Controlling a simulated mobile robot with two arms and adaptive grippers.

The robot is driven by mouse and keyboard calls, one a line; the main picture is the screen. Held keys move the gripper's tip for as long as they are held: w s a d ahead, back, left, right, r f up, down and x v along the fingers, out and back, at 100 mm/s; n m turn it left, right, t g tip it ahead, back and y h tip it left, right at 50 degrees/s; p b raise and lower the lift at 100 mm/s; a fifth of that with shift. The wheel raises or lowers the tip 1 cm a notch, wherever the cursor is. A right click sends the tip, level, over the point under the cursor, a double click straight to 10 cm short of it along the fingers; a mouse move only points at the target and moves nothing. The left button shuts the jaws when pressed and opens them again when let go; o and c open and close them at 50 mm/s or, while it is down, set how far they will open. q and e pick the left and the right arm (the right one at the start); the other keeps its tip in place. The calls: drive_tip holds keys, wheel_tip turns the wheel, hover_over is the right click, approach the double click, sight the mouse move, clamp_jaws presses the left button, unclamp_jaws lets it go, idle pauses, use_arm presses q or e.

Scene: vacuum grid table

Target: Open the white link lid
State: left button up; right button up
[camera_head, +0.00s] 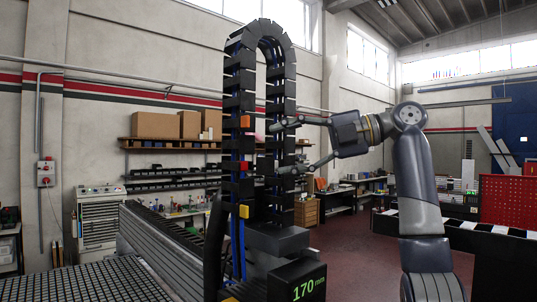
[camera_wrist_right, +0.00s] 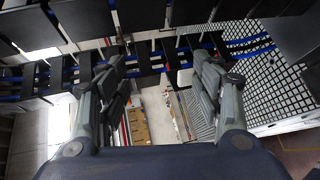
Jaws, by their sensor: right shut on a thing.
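A tall black cable chain (camera_head: 246,75) loops up in front of me, with blue cables inside. It carries orange (camera_head: 245,121), red (camera_head: 242,167) and yellow (camera_head: 244,211) link lids. I cannot clearly make out a white lid; a small white patch (camera_wrist_right: 185,78) shows by one fingertip in the right wrist view, but I cannot tell what it is. My left gripper is not in view.
A black block labelled 170 mm (camera_head: 300,282) sits at the chain's foot. A perforated grid table (camera_head: 85,282) lies at the lower left. Shelves with boxes (camera_head: 156,125) stand along the back wall. A red pegboard (camera_head: 508,200) is at right.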

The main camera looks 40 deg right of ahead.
drive_tip(key=shift+t, duration=0.3)
drive_tip(key=v, duration=0.7)
drive_tip(key=shift+s+a+r, duration=0.15)
drive_tip(key=shift+a+r, duration=0.05)
drive_tip(key=shift+a, duration=0.05)
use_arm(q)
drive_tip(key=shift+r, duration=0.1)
use_arm(e)
drive_tip(key=shift+s+d+f, duration=0.2)
drive_tip(key=shift+s+d, duration=0.1)
drive_tip(key=shift+d, duration=0.45)
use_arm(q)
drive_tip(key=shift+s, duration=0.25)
use_arm(e)
drive_tip(key=shift+s, duration=0.1)
drive_tip(key=shift+c, duration=0.3)
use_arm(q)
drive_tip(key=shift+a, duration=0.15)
